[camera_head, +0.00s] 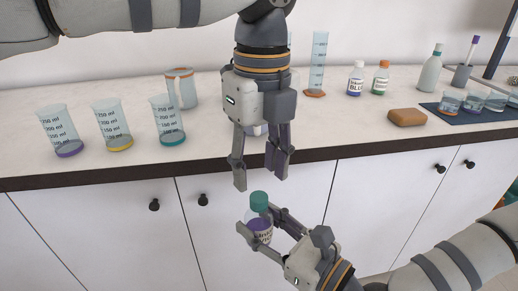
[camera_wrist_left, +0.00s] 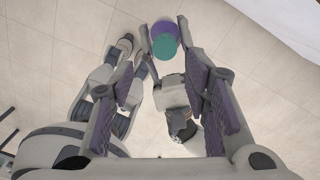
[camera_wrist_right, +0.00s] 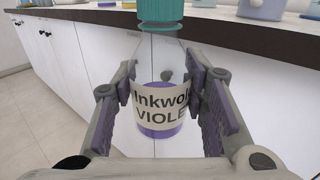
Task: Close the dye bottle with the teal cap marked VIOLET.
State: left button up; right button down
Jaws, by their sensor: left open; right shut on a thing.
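The dye bottle (camera_head: 262,236) is clear with violet liquid and a label that reads VIOLET in the right wrist view (camera_wrist_right: 160,105). My right gripper (camera_head: 257,222) is shut on its sides and holds it upright in front of the counter. The teal cap (camera_head: 259,201) sits on the bottle's mouth; I cannot tell how tight it is. It also shows in the right wrist view (camera_wrist_right: 162,12) and the left wrist view (camera_wrist_left: 164,47). My left gripper (camera_head: 259,175) is open and empty, pointing down just above the cap, apart from it.
The counter (camera_head: 205,160) edge lies behind both grippers. Several beakers (camera_head: 113,125) stand on its left. A blue-labelled bottle (camera_head: 355,80), a green-labelled bottle (camera_head: 380,79) and a brown block (camera_head: 407,117) are on its right. A small object behind my left gripper is mostly hidden.

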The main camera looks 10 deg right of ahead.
pick_arm(q)
jog(key=n, duration=0.4)
jog(key=shift+r, duration=0.15)
jog(key=n, duration=0.4)
jog(key=shift+r, duration=0.15)
jog(key=n, duration=0.4)
jog(key=shift+w+r, duration=0.1)
jog(key=shift+r, duration=0.05)
jog(key=n, duration=0.7)
jog(key=shift+w+r, duration=0.1)
jog(key=shift+r, duration=0.2)
jog(key=n, duration=0.3)
jog(key=shift+r, duration=0.15)
jog(key=n, duration=0.4)
jog(key=shift+w+r, duration=0.15)
jog(key=shift+r, duration=0.05)
jog(key=shift+f, duration=0.1)
